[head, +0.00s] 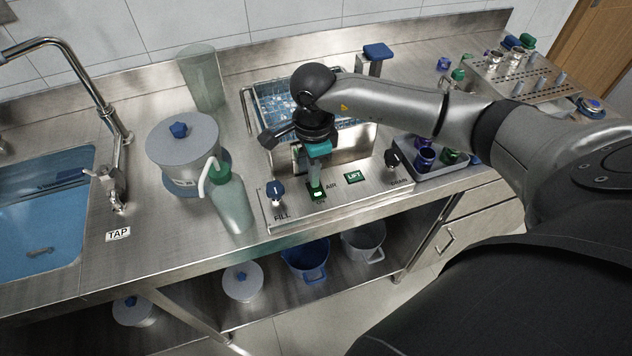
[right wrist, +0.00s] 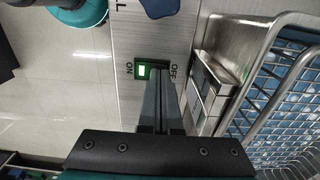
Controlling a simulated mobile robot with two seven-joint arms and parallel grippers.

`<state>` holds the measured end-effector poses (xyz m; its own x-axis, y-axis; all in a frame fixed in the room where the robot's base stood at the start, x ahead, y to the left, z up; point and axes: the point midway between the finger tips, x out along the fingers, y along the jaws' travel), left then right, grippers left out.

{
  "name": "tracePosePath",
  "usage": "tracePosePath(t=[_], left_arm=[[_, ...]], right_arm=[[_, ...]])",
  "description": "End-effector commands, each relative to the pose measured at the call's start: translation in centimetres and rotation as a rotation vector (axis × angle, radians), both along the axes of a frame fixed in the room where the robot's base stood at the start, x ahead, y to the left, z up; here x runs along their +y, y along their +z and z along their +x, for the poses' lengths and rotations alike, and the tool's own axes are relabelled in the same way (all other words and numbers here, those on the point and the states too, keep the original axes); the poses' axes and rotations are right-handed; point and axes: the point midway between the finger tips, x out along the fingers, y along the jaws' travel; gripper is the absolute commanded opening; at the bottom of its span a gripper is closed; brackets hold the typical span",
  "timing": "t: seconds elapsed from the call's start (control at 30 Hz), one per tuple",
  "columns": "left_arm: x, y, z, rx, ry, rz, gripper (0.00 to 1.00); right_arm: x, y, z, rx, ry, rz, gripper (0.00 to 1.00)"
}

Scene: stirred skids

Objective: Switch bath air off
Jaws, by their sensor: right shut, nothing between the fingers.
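The AIR switch (head: 318,197) is a small green rocker on the sloped steel panel (head: 345,207) in front of the bath (head: 349,143). In the right wrist view the switch (right wrist: 143,71) shows a bright lit patch on its ON side. My right gripper (head: 316,188) is shut and empty and points down at the switch. In the right wrist view its fingertips (right wrist: 159,70) cover the switch's OFF side; I cannot tell whether they touch it. My left gripper is not in view.
A blue FILL knob (head: 275,190) is left of the switch; the green LIFT button (head: 355,177) and black DRAIN knob (head: 392,160) are to its right. A pale bottle (head: 231,200) and lidded pot (head: 183,145) stand left.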

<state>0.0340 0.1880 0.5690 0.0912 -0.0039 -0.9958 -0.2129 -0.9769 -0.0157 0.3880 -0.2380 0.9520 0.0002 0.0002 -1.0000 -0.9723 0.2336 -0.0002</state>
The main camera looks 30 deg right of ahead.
Motion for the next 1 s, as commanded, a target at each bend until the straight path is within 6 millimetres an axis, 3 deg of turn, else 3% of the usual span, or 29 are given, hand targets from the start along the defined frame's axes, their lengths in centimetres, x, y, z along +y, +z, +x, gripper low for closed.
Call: tracePosePath(t=[0.37,1.0], left_arm=[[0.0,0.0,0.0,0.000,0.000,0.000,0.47],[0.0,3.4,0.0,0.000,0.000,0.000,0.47]], right_arm=[[0.0,-0.1,0.0,0.000,0.000,-0.001,0.00],[0.0,5.0,0.0,-0.001,0.000,0.000,0.00]])
